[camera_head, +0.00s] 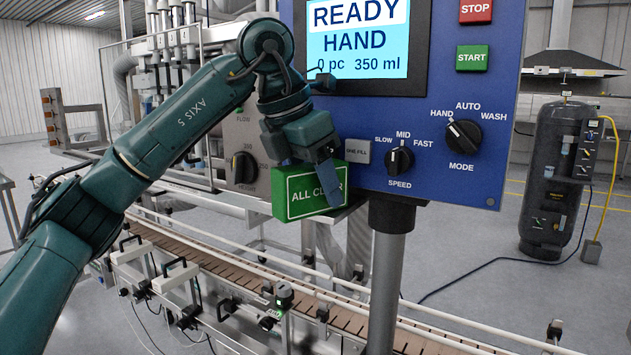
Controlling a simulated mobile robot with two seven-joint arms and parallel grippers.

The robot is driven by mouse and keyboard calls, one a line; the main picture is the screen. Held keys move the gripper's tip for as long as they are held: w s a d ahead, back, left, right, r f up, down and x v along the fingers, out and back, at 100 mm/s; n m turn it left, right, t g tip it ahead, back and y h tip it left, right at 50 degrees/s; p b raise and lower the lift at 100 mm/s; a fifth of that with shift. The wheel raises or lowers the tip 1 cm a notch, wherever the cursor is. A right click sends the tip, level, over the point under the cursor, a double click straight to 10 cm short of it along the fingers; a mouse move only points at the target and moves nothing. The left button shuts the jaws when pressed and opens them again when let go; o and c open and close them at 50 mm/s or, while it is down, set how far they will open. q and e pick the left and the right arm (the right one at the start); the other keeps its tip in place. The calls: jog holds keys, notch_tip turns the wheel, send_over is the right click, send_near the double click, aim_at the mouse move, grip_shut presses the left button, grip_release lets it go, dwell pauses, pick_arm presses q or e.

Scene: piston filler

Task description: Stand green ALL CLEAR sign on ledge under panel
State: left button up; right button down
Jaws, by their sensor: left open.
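The green ALL CLEAR sign (299,196) is a block with white lettering and a white border. It stands upright at the lower left corner of the blue control panel (440,95), its face towards me. My left gripper (329,184) comes down from above, and its open finger overlaps the right part of the sign, hiding part of the word CLEAR. I cannot tell whether the finger touches the sign. My right gripper is not in view.
The panel carries a READY HAND screen (357,40), a SPEED knob (399,161) and a MODE knob (462,136). A grey post (385,280) holds it up. A conveyor with guide rails (240,272) runs below. Filler machinery stands behind my left arm.

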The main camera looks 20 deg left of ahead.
pick_arm(q)
jog(key=shift+r, duration=0.15)
jog(key=p+v, duration=0.1)
jog(key=v, duration=0.9)
jog(key=shift+r+p, duration=0.3)
jog(key=shift+r, duration=0.1)
jog(key=shift+s+a+r, duration=0.2)
jog(key=shift+s+r, duration=0.05)
jog(key=shift+r, duration=0.35)
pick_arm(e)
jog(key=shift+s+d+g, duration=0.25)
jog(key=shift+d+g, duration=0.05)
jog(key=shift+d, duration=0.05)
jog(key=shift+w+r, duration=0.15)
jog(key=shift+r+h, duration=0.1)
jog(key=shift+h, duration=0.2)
